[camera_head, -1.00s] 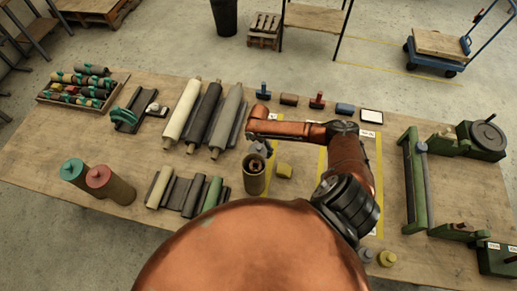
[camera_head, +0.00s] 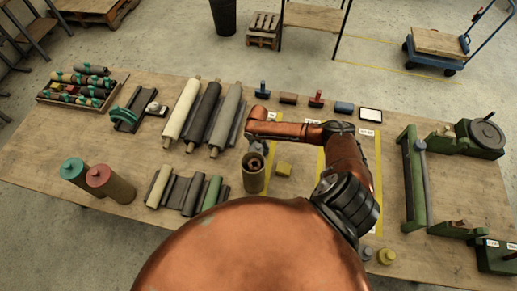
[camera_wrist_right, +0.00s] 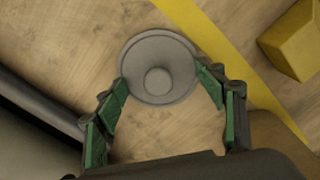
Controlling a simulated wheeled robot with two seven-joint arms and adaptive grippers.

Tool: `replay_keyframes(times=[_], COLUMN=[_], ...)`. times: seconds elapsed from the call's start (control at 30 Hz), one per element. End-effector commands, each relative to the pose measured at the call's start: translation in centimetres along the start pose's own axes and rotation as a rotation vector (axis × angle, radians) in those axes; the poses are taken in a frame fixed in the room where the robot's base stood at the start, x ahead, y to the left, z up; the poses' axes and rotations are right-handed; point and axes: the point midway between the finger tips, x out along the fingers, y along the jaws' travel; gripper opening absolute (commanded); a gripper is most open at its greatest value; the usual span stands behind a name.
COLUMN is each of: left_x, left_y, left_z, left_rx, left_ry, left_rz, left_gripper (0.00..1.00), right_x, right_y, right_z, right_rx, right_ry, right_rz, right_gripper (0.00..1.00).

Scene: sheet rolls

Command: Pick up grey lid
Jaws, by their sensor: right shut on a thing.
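The grey lid (camera_wrist_right: 158,66) is a round disc with a small raised knob in the middle, seen from above in the right wrist view. My right gripper (camera_wrist_right: 168,90) is shut on the lid, with its green-padded fingers against the left and right sides of the rim. Whether the lid touches the wooden table below cannot be told. In the head view my right gripper (camera_head: 259,146) is small and partly hidden under its arm, just behind an open brown canister (camera_head: 254,179). My left gripper is not in view.
Long rolls (camera_head: 228,116) lie to the left. Red and teal capped canisters (camera_head: 112,186) stand at the left front. A green roller stand (camera_head: 415,180) is at right.

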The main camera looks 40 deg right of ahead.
Motion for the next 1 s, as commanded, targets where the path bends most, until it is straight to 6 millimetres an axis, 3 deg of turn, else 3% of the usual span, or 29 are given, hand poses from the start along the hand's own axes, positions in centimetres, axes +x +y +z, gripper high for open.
replay_keyframes(times=[0.43,1.0], left_x=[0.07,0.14], left_y=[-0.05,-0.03], left_z=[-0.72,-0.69], left_rx=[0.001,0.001], left_ry=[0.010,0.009], left_rz=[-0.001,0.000], left_gripper=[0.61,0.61], right_x=[0.36,0.48], right_y=[-0.14,-0.36], right_z=[-0.16,-0.38], right_rx=[0.000,-0.001], right_ry=[0.003,0.007], right_rz=[0.000,-0.004], right_gripper=[0.27,0.22])
